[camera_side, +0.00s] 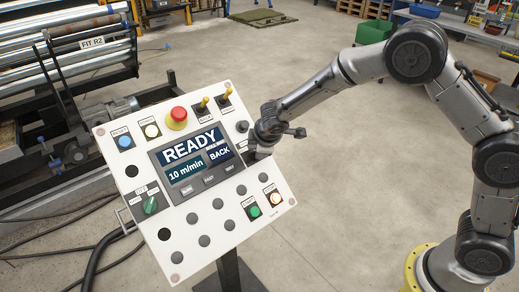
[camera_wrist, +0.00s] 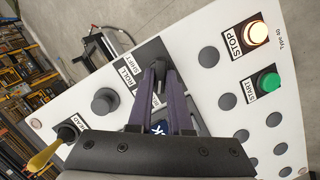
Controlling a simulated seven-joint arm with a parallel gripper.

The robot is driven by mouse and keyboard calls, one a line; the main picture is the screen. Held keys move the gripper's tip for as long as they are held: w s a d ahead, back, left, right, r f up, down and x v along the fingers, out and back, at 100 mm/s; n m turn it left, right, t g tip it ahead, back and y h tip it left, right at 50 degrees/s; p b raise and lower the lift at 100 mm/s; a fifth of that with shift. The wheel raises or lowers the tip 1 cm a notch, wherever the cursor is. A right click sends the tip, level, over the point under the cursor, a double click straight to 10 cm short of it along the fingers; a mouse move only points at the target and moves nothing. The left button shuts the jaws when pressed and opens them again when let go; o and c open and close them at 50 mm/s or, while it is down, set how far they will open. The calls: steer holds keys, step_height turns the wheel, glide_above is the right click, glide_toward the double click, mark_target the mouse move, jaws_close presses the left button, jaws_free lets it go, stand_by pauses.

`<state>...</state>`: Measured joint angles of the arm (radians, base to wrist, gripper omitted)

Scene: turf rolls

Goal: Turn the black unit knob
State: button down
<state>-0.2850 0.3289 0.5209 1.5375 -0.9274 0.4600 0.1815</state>
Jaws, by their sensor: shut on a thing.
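The tilted white control panel (camera_side: 133,151) fills the left middle of the side view. My gripper (camera_side: 251,156) is at its right edge, beside the display's BACK field. In the wrist view my gripper (camera_wrist: 159,69) has its dark fingers drawn together at the panel face, close to a ROLL SHIFT label (camera_wrist: 127,77).
Another round black knob (camera_wrist: 105,101) and a yellow-handled lever (camera_wrist: 46,156) stand close to my gripper. The lit STOP button (camera_wrist: 256,33) and green START button (camera_wrist: 269,82) are on the other side. The display (camera_side: 192,151) reads READY. Open floor lies right of the panel.

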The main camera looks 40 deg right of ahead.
steer(key=shift+s+d+f+n, duration=0.15)
steer(key=shift+f+n, duration=0.1)
steer(key=shift+n, duration=0.25)
steer(key=c, duration=0.8)
jaws_free()
steer(key=shift+c, duration=0.2)
steer(key=v, duration=1.4)
